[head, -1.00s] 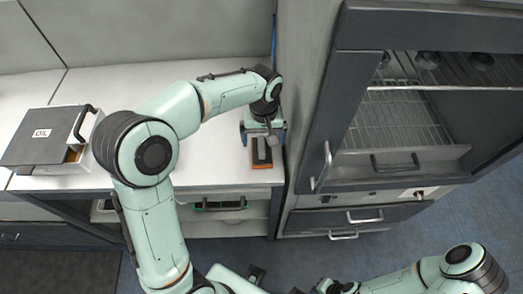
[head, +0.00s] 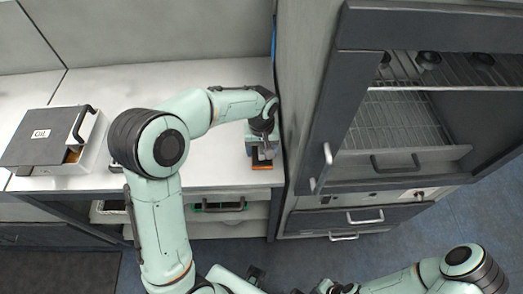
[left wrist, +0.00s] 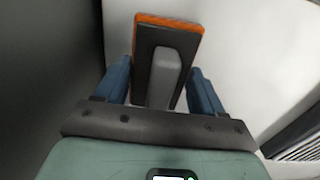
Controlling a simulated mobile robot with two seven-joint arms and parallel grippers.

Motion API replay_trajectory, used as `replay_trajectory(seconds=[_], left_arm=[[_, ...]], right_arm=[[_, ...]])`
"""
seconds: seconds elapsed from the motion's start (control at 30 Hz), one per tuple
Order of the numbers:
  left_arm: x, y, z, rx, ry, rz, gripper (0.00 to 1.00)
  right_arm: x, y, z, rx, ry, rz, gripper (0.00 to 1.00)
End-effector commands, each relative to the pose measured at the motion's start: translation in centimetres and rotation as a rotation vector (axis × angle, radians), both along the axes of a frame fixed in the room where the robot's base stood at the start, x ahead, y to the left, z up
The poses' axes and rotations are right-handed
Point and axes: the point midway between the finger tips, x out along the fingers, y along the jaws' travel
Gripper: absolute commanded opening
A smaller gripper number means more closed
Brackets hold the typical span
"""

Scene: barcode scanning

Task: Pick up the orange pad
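The orange pad (head: 262,165) lies on the white counter near its right front corner, close to the tall cabinet. In the left wrist view the pad (left wrist: 152,20) has an orange edge, a dark top and a raised grey grip. My left gripper (head: 263,152) is over the pad and covers part of it in the head view. In the left wrist view its two blue fingers (left wrist: 160,82) are open, one on each side of the pad, with gaps visible. My right arm shows at the lower right of the head view, but its fingertips cannot be made out.
A white box with a dark lid labelled OIL (head: 42,133) stands at the left of the counter (head: 215,160). A tall cabinet with a rack and handles (head: 330,130) stands close on the right. The middle of the counter is clear.

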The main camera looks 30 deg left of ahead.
Motion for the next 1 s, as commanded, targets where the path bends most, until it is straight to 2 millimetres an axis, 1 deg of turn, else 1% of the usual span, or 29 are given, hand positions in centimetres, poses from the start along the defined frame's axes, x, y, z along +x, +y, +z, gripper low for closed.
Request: replay_trajectory(seconds=[0.37, 0.47, 0.57, 0.67, 0.77, 0.9, 1.0], left_arm=[[0.0, 0.0, 0.3, 0.0, -0.001, 0.0, 0.37], [0.1, 0.0, 0.9, 0.0, -0.004, 0.0, 0.37], [0.1, 0.0, 2.1, 0.0, -0.005, 0.0, 0.37], [0.2, 0.0, 4.0, -0.001, -0.006, 0.0, 0.37], [0.2, 0.0, 6.6, -0.001, -0.009, -0.001, 0.37], [0.2, 0.0, 10.9, -0.001, -0.009, 0.0, 0.37], [0.2, 0.0, 13.8, -0.001, -0.009, 0.0, 0.37]], right_arm=[[0.0, 0.0, 0.0, 0.0, 0.0, 0.0, 0.0], [0.1, 0.0, 0.1, 0.0, -0.001, 0.0, 0.0], [0.2, 0.0, 0.3, 0.0, -0.002, -0.001, 0.0], [0.3, 0.0, 0.5, 0.0, -0.003, 0.0, 0.0], [0.5, 0.0, 0.9, 0.0, -0.006, 0.0, 0.0], [1.1, 0.0, 1.6, 0.0, -0.012, 0.0, 0.0], [1.5, 0.0, 2.2, 0.0, -0.017, 0.0, 0.0]])
